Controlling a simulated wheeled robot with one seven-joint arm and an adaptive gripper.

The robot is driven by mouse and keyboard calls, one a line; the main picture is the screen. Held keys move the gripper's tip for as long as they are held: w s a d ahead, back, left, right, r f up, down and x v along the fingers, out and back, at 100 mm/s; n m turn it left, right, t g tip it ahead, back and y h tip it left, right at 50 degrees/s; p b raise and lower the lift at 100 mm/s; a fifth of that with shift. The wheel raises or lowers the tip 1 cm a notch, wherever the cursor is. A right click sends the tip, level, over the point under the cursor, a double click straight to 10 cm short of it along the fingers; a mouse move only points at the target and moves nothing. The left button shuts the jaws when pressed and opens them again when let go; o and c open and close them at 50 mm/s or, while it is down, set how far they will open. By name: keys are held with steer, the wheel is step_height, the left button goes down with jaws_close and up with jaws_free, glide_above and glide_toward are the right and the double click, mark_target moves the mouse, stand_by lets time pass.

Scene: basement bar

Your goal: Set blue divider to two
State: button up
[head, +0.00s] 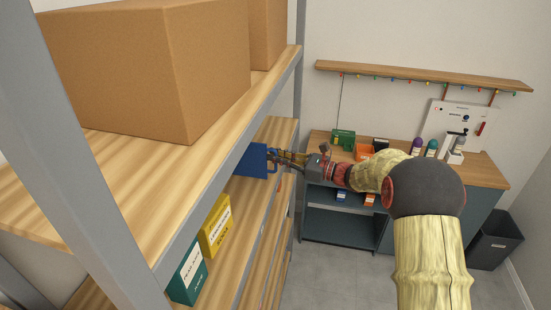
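The blue divider (251,160) is a dark blue panel standing out at the edge of the shelf rack, in the middle of the head view. My gripper (274,157) reaches in from the right, with its fingers at the divider's right edge. The fingers overlap that edge in the picture and are too small to tell whether they are closed on it. No number or label can be read on the blue divider. Its lower left part is close behind the near shelf edge.
A yellow divider (215,226) and a green divider (188,271) stand nearer on the lower shelf. A cabinet (340,225) and a dark bin (495,240) stand behind; the grey floor (320,270) between is clear.

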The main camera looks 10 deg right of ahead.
steer(key=o, duration=0.4)
steer(key=shift+d, duration=0.1)
steer(key=v, duration=1.2)
steer(key=shift+f, duration=0.1)
